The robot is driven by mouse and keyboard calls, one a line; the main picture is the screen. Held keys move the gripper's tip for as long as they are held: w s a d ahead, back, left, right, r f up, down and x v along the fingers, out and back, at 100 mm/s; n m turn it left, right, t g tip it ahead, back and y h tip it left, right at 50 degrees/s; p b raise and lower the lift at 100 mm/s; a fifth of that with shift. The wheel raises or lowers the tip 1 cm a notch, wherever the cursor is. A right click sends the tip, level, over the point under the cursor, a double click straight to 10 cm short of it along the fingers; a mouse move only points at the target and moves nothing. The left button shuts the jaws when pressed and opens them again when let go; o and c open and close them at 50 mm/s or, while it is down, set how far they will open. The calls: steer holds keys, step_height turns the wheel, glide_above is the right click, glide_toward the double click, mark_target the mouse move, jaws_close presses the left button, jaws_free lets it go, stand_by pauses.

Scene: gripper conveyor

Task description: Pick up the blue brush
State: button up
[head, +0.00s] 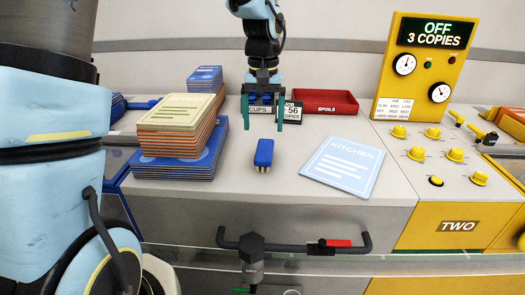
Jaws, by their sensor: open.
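The blue brush (264,153) lies on the pale counter, its pale bristles toward the front edge. My gripper (263,126) hangs above and behind the brush in the picture, fingers pointing down. Its two green fingers are spread apart, and I see no object held between them. The exact height of the fingertips above the counter is hard to tell from this view.
Stacks of cards (175,130) stand to the left of the brush. A blue KITCHEN card (343,168) lies to its right. A red SPOILS tray (335,103) and small label signs (291,113) are behind. A yellow control panel (455,185) with knobs is at right.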

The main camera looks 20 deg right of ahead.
mark_target(265, 147)
step_height(265, 147, down, 3)
steer(key=shift+r, duration=0.1)
steer(key=shift+s+d+f+p, duration=0.1)
steer(key=shift+f+p, duration=0.6)
steer(key=shift+f, duration=0.65)
steer(key=shift+s+d+f+p, duration=0.1)
steer(key=shift+f+p, duration=0.55)
steer(key=shift+f, duration=0.7)
steer(key=shift+c, duration=0.3)
jaws_close()
